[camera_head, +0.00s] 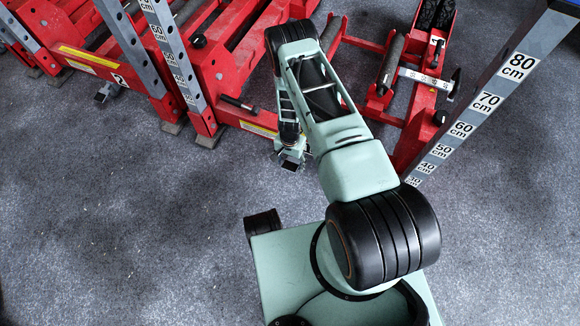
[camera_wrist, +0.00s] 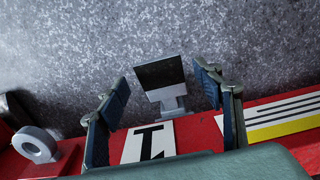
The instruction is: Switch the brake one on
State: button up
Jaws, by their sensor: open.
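In the wrist view, brake one is a pedal (camera_wrist: 160,75) with a dark flat pad on a grey metal stem. It sticks out from a red beam beside a white label with a black 1 (camera_wrist: 148,143). My gripper (camera_wrist: 161,88) is open, with one finger on each side of the pedal and a gap to both. I see nothing held. In the head view, my gripper (camera_head: 290,152) is low at the front edge of the red jack (camera_head: 255,118), small and partly hidden by my arm. How high the fingers are above the pedal is hard to tell.
A similar pedal (camera_head: 107,92) stands by the label 2 at the left. Upright measuring posts (camera_head: 165,50) rise at the left, and another (camera_head: 490,100) at the right. A grey ring (camera_wrist: 38,145) lies left in the wrist view. The grey floor (camera_head: 120,220) in front is clear.

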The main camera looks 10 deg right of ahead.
jog(key=shift+f, duration=1.1)
grip_shut()
